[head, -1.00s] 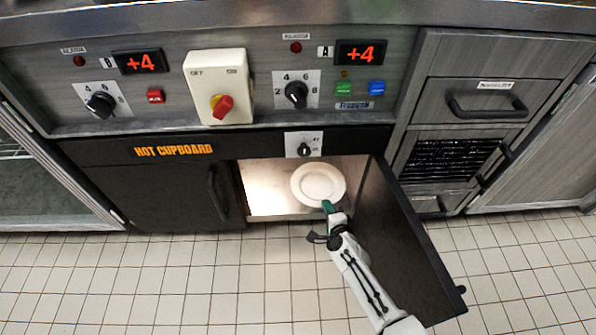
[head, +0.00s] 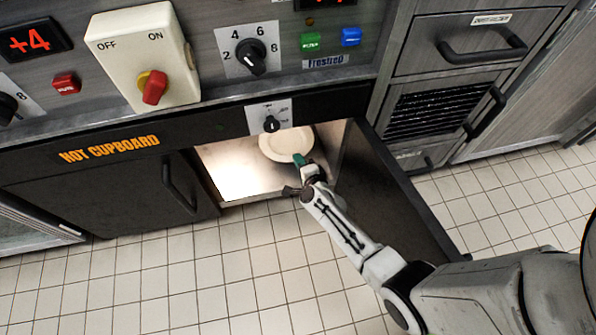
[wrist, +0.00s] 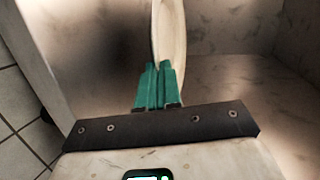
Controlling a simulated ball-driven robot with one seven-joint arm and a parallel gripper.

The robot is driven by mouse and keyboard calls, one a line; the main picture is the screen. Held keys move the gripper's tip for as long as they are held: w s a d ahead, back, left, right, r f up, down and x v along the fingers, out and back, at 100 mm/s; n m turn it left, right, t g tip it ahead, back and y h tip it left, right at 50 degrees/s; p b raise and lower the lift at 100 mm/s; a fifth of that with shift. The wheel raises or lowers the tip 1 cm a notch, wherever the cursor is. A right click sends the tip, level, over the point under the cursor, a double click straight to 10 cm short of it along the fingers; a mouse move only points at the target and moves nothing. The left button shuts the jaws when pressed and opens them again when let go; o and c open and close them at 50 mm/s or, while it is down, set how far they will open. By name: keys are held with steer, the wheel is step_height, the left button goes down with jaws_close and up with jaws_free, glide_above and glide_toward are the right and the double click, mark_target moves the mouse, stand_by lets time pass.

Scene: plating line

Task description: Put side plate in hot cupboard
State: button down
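The white side plate (head: 285,143) is inside the lit opening of the hot cupboard (head: 108,148), its far part hidden under the cupboard's top edge. My gripper (head: 300,163) reaches in from the front and its green fingertips are at the plate's near rim. In the wrist view my gripper (wrist: 158,82) has its green fingers close together on the rim of the plate (wrist: 168,40), which shows nearly edge-on. The frames do not clearly show whether the plate touches the cupboard floor.
The cupboard's right door (head: 395,190) stands open beside my arm. The left door (head: 100,195) with its handle is shut. The cupboard floor (head: 240,175) left of the plate is bare. A control panel with knobs is above.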

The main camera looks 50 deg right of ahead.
steer(key=shift+f+b, duration=1.8)
steer(key=shift+f, duration=0.35)
steer(key=shift+r, duration=0.1)
steer(key=c, duration=1.8)
jaws_free()
steer(key=shift+f, duration=0.25)
steer(key=shift+o, duration=1)
steer(key=shift+r, duration=0.1)
